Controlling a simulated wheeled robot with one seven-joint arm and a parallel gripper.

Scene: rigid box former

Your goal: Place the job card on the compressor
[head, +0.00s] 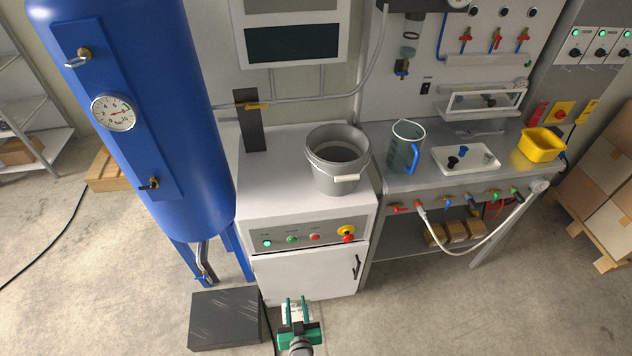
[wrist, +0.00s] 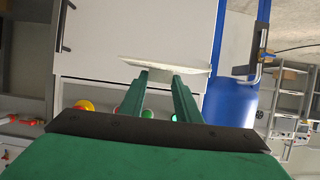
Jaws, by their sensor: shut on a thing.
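The job card (head: 293,312) is a small pale sheet held between my gripper's green fingers. In the wrist view the card (wrist: 165,66) is a thin white slab at the fingertips. My gripper (head: 297,305) is shut on it, low in front of the white cabinet. This cabinet, apparently the compressor (head: 285,200), has a light top, a button panel and a door with a dark handle. Its front also shows in the wrist view (wrist: 130,25). My gripper is lower than the cabinet top, on its near side.
A grey bucket (head: 337,165) stands on the right of the cabinet top; a dark upright plate (head: 250,125) stands at the back left. The top's front left is clear. A blue tank (head: 150,120) stands left, a dark slab (head: 224,318) lies on the floor, and a workbench (head: 400,180) adjoins right.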

